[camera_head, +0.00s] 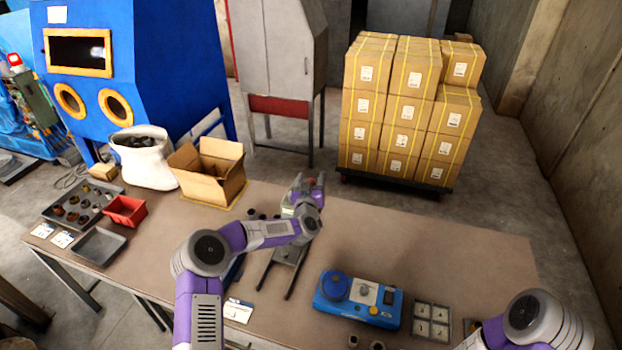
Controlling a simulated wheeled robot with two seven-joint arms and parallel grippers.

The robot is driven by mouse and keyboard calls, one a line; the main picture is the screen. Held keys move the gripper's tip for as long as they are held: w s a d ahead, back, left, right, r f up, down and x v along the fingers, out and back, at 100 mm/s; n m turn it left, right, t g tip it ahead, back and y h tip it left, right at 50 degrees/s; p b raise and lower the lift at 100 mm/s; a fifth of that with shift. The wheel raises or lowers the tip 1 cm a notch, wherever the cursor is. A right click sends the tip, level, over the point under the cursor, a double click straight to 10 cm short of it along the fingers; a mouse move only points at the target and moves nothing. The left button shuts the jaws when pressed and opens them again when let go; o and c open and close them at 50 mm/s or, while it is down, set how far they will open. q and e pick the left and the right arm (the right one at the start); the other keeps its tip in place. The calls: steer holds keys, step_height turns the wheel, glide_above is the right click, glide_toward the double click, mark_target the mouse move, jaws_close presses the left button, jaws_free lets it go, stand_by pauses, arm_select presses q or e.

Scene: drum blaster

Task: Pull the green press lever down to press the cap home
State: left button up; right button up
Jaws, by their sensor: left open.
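My left arm reaches across the table to a small grey press or stand (288,252) near the middle. My left gripper (309,182) is open at the top of this stand, its fingers pointing away toward the far table edge. A small pale green part (288,209) shows just left of the gripper; I cannot tell whether it is the lever or whether the fingers touch it. My wrist hides much of the stand, and no cap can be made out. My right arm shows at the lower right, but its gripper is out of the picture.
A blue device (388,304) with a round knob and a grey four-cell tray (431,321) stand at the front. An open carton (217,177), a red bin (125,211) and a part tray (66,196) are at the left. The right of the tabletop (460,255) is clear.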

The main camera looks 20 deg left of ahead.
arm_select(q)
steer(key=shift+w, duration=0.2)
jaws_close()
stand_by(0.3)
